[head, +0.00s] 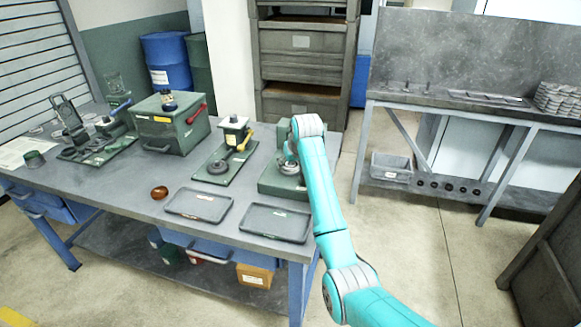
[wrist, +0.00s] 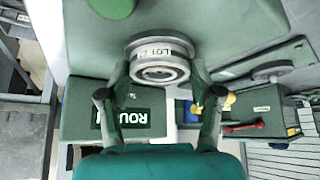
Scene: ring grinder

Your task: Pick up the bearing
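The bearing (wrist: 160,68) is a silver-grey ring with a dark inner band and lettering on its side. In the head view the bearing (head: 289,168) sits at the green stand (head: 270,187) near the table's right end, partly hidden by my arm. My gripper (wrist: 160,74) has its two fingers on either side of the bearing in the wrist view, with the fingertips right by its sides. I cannot tell whether they touch it. In the head view my gripper is mostly hidden behind the arm.
Two grey trays (head: 199,204) (head: 275,222) lie at the table's front. A green fixture with a dark ring (head: 218,166) and a green box (head: 171,122) stand to the left. A brown round object (head: 159,192) lies near the front. A grey bench (head: 470,105) stands right, across open floor.

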